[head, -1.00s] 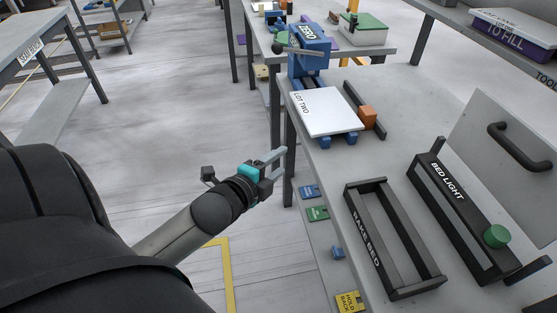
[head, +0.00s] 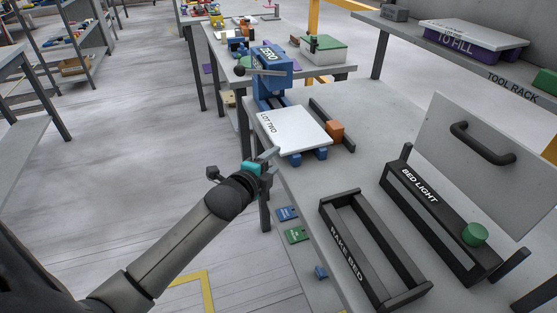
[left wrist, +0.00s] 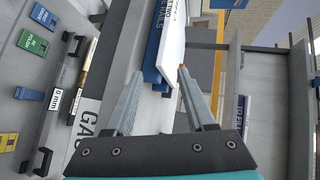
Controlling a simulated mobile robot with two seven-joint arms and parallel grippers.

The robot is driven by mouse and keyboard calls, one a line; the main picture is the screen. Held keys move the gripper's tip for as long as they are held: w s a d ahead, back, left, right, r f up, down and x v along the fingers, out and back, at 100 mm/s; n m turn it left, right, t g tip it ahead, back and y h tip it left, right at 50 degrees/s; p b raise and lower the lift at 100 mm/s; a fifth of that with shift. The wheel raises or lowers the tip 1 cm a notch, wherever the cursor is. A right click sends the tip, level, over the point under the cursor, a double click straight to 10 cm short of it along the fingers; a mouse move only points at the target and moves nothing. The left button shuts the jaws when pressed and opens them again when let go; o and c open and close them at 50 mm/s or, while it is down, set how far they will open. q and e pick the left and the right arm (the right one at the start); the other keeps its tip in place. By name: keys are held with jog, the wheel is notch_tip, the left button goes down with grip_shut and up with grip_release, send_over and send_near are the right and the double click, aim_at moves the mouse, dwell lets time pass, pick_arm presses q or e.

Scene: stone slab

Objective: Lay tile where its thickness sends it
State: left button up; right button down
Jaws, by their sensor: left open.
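A white tile marked LOT TWO (head: 292,130) lies flat on blue rails (head: 316,155) in front of a blue gauge (head: 272,70) with a lever. My left gripper (head: 270,157) is open and empty just off the tile's near left corner, apart from it as far as I can tell. In the left wrist view the tile's edge (left wrist: 173,40) lies beyond my open fingers (left wrist: 160,73). The dark RAKE BED frame (head: 338,254) stands empty at the table's front. The dark BED LIGHT box (head: 418,190) is to its right. My right gripper is out of view.
An orange block (head: 335,132) sits on a dark bar right of the tile. A green knob (head: 474,234) and a raised grey panel with a handle (head: 480,150) are by BED LIGHT. Open floor is left.

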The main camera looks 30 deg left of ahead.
aim_at(281, 155)
pick_arm(q)
jog(key=shift+b+x, duration=0.4)
jog(key=shift+x, duration=1.5)
jog(key=shift+c, duration=0.3)
grip_shut()
